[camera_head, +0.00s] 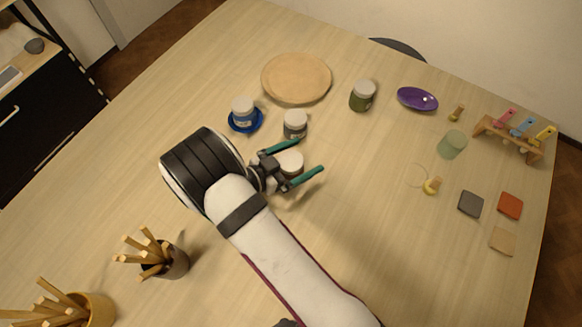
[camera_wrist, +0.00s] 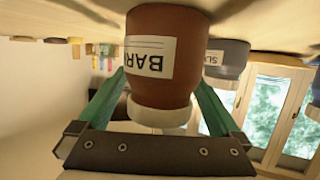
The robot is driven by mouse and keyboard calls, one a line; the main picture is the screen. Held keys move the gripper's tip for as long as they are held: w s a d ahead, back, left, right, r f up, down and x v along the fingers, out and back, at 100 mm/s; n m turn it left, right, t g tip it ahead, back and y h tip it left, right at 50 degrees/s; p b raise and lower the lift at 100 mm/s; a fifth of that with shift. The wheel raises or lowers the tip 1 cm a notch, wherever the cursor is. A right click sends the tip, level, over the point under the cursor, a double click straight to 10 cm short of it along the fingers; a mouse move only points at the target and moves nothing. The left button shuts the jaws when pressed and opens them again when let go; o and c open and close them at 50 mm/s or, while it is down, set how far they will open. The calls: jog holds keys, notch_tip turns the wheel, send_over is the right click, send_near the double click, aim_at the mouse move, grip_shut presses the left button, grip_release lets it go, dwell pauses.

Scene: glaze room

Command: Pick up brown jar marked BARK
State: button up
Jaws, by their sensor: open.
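The brown jar marked BARK (camera_wrist: 165,48) fills the middle of the wrist view, which shows it upside down with its white lid lowest. In the head view only its pale lid (camera_head: 290,161) shows clearly; its body is mostly hidden by my gripper. My gripper (camera_head: 310,155) is open, with one teal finger on each side of the jar. In the wrist view the fingers also flank the jar, and I cannot tell whether either touches it. The jar stands on the table.
A grey jar (camera_head: 295,124) stands close behind the far finger. A green jar (camera_head: 362,97) and round wooden board (camera_head: 296,78) are farther back.

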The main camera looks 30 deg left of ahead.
grip_shut()
dwell(0.5)
jog(key=shift+r, duration=0.15)
